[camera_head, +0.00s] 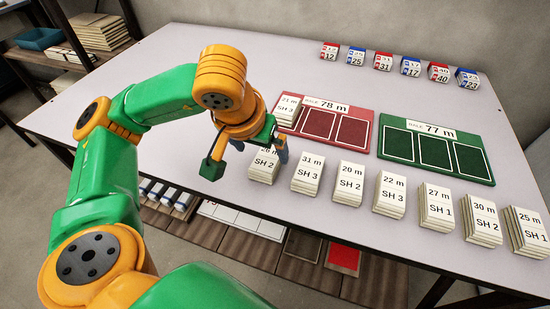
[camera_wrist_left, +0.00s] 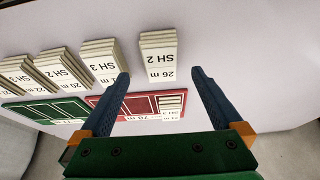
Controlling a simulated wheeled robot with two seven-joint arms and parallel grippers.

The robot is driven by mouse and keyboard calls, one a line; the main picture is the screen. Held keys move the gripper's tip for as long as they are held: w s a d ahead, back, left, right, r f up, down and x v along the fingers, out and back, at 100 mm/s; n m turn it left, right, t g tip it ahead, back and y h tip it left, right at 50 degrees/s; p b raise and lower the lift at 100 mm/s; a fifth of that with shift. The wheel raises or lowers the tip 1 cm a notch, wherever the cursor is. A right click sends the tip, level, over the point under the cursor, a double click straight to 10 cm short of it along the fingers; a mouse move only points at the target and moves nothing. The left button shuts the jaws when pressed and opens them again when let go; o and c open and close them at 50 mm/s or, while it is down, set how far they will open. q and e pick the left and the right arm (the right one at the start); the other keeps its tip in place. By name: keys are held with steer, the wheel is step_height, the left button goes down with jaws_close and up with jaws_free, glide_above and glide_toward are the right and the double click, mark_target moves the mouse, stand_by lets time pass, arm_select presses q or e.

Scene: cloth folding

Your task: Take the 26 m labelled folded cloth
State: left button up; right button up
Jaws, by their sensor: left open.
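The folded cloth labelled 26 m, SH 2 (camera_head: 264,168) lies on the table at the left end of the front row, its label partly hidden by my gripper in the head view. In the left wrist view the same cloth (camera_wrist_left: 158,54) appears upside down. My left gripper (camera_head: 247,160) is open and empty, above and behind this cloth. In the left wrist view the cloth lies just beyond the two blue fingertips (camera_wrist_left: 159,73), roughly centred between them. The fingers do not visibly touch it. My right gripper is not in view.
More labelled cloths stand to the right, the closest being 31 m (camera_head: 307,174). Behind are a red board (camera_head: 368,110) labelled 78 m, with a 21 m cloth (camera_head: 288,110) on it, and a green board (camera_head: 437,125) labelled 77 m. Small numbered blocks (camera_head: 383,60) line the back.

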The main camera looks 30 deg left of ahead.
mark_target(266, 159)
arm_select(q)
steer(key=x, duration=0.6)
steer(key=shift+w+a+f, duration=0.15)
steer(key=shift+w+a, duration=0.05)
steer(key=shift+w, duration=0.15)
steer(key=shift+f+b, duration=0.2)
steer(key=shift+b, duration=0.45)
steer(key=c, duration=1.4)
